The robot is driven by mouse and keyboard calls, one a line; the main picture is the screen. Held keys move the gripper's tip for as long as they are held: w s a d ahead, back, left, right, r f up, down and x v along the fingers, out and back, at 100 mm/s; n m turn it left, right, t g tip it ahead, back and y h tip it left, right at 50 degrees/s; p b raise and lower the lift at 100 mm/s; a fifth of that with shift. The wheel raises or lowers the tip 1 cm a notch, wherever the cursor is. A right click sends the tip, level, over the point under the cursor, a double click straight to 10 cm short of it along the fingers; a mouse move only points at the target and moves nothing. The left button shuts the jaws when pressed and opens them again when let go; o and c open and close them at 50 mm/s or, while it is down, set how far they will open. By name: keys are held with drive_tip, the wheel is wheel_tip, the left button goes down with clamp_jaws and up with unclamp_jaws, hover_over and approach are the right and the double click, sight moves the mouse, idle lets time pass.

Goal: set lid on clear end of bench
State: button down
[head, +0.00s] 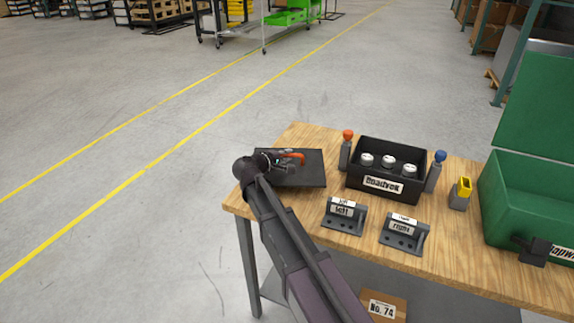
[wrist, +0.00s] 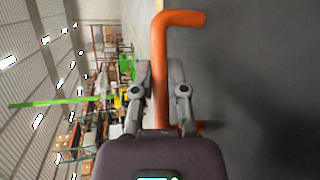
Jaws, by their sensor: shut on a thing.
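The lid (head: 310,170) is a flat dark plate at the left end of the wooden bench (head: 308,139), left of the black box. In the head view its far left corner reaches past the bench's left edge. I cannot tell whether it touches the bench top or is just above it. My gripper (head: 280,160) is over the lid. In the wrist view my gripper (wrist: 160,92) is shut on an orange bent handle (wrist: 178,20). The lid's dark face (wrist: 255,90) fills the right side there. My arm hides part of the lid's near left side.
The black box (head: 373,203) holds several white-topped cylinders. An orange-topped post (head: 345,155) and a blue-topped post (head: 434,176) flank it. Two grey labelled brackets (head: 343,217) (head: 404,235) stand in front. A yellow-topped block (head: 461,192) and an open green case (head: 540,195) are further right.

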sight(291, 162)
drive_tip(key=shift+f+b, duration=1.4)
drive_tip(key=shift+f, duration=0.2)
drive_tip(key=shift+f, duration=0.15)
drive_tip(key=c, duration=0.7)
unclamp_jaws()
drive_tip(key=shift+r, duration=0.25)
drive_tip(key=p+v, duration=0.3)
drive_tip(key=v, duration=0.9)
drive_tip(key=shift+f, duration=0.1)
